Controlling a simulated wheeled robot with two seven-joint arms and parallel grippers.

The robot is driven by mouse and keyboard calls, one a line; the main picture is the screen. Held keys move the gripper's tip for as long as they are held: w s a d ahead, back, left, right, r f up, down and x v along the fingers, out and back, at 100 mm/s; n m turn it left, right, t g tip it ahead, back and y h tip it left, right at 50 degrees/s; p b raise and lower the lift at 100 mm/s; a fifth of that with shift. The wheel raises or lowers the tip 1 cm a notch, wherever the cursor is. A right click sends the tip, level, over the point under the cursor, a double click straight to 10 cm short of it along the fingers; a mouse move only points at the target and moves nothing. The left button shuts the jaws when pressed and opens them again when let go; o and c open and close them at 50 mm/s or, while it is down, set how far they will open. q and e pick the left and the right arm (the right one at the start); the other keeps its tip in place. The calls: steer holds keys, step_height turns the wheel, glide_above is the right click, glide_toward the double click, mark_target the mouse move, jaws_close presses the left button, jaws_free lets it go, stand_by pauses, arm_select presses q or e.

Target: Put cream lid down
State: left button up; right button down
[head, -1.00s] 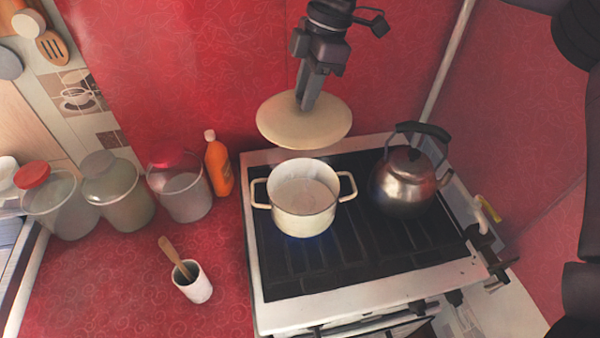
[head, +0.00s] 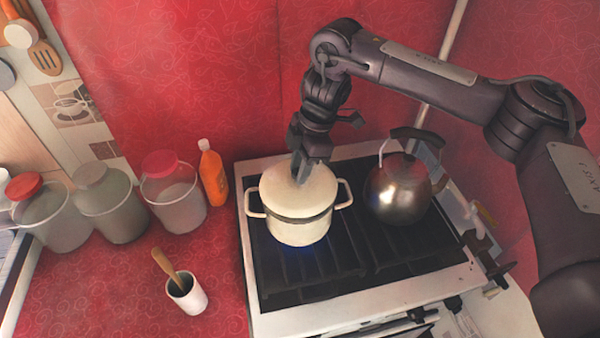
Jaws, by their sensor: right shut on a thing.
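The cream lid (head: 277,189) is over the mouth of the cream two-handled pot (head: 299,233), nearly level. A thin dark line shows between lid and rim at the front, and I cannot tell whether the lid rests fully on the rim. The pot stands on the left part of the stove. My right gripper (head: 301,178) points down at the lid's middle and is shut on the lid; its fingertips hide the lid's knob. My left gripper is not in view.
A metal kettle (head: 398,192) stands on the stove (head: 350,292) right of the pot, under my right arm. A blue flame glows below the pot. An orange bottle (head: 212,175), several jars and a white cup (head: 188,296) with a wooden utensil stand left on the red counter (head: 90,290).

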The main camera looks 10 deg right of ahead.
mark_target(314, 176)
step_height(314, 176, down, 2)
steer(key=shift+w+f, duration=0.1)
steer(key=c, duration=1.1)
jaws_free()
steer(key=shift+f, duration=0.1)
steer(key=v, duration=1.2)
steer(key=shift+d, duration=0.1)
